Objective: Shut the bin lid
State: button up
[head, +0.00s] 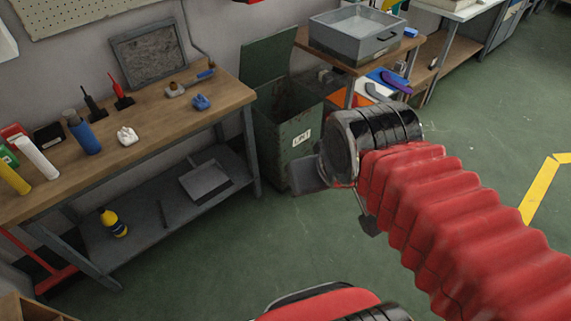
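The green bin (283,139) stands on the floor between the workbench and a side table, with a white label on its front. Its lid (268,58) is open, tilted up and back against the wall. The bin's dark inside shows from above. My gripper (338,202) is in front of the bin, to its right in the picture, and apart from the lid. Its two fingers show spread apart, with nothing seen between them. My wrist hides part of the bin's right side and the floor beside it.
The workbench (150,150) at the left holds bottles, tools and small items. The side table (345,66) at the right of the bin carries a grey tub (350,40). Coloured items lie on its lower shelf. The green floor in front is clear.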

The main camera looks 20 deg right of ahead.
aim_at(265, 59)
jog(key=z, duration=0.55)
jog(key=k, duration=0.1)
jog(key=u, duration=1.1)
jog(key=i, duration=1)
jog(key=z, duration=1.15)
